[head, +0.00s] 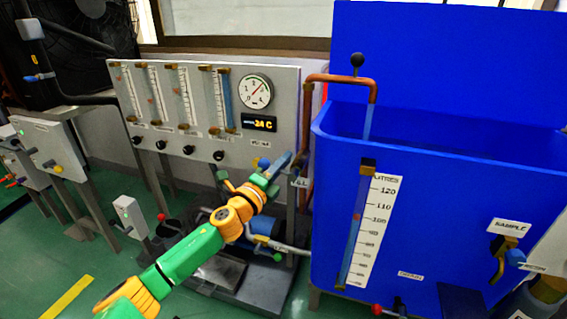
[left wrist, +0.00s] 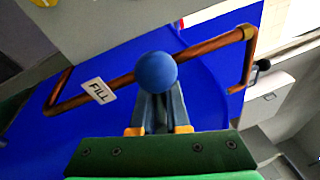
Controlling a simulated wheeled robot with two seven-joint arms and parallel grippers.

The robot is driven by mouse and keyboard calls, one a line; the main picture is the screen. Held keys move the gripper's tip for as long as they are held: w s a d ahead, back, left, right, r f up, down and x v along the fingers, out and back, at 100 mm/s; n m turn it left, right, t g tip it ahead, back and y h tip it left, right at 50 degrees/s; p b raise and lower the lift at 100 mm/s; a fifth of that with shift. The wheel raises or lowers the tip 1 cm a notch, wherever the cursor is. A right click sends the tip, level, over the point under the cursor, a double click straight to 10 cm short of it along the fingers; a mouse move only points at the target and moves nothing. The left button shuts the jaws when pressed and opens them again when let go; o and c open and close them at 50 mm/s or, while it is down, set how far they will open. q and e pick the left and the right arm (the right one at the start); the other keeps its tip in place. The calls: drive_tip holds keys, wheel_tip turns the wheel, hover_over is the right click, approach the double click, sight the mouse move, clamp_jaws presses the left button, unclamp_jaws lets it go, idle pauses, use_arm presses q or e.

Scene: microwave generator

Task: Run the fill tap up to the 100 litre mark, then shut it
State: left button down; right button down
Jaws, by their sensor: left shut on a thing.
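The blue tank (head: 420,200) stands at the right with a sight tube (head: 354,230) and a white litre scale (head: 377,225) on its front. A small reddish mark shows in the tube near the 100 line; I cannot read the water level surely. A pale blue stream (head: 368,123) falls from the copper fill pipe (head: 340,78) into the tank. My left gripper (head: 282,163) is at the pipe's riser, by the FILL label (left wrist: 99,90). In the left wrist view its fingers are shut on the blue ball knob (left wrist: 156,72) of the fill tap. My right gripper is not seen.
A panel (head: 205,110) with flow tubes, a dial and a 24 C display stands behind my left arm. A pump (head: 262,222) sits low below it. A SAMPLE tap (head: 500,262) is on the tank's right, and a red-knobbed valve (head: 377,309) is low in front.

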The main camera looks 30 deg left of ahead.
use_arm(q)
drive_tip(key=n, duration=0.1)
drive_tip(key=f+n+b, duration=0.1)
drive_tip(key=n, duration=0.1)
drive_tip(key=shift+a+t+y, duration=0.1)
drive_tip(key=shift+t+y, duration=0.2)
drive_tip(key=c, duration=0.9)
unclamp_jaws()
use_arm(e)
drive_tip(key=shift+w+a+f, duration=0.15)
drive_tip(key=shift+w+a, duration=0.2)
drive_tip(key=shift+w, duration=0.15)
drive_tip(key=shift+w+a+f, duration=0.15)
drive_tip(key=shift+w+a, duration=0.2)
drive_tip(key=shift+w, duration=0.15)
use_arm(q)
drive_tip(key=shift+s, duration=0.15)
drive_tip(key=s, duration=0.3)
drive_tip(key=s+f, duration=0.1)
drive_tip(key=s, duration=0.2)
drive_tip(key=shift+s+f, duration=0.15)
drive_tip(key=shift+s, duration=0.2)
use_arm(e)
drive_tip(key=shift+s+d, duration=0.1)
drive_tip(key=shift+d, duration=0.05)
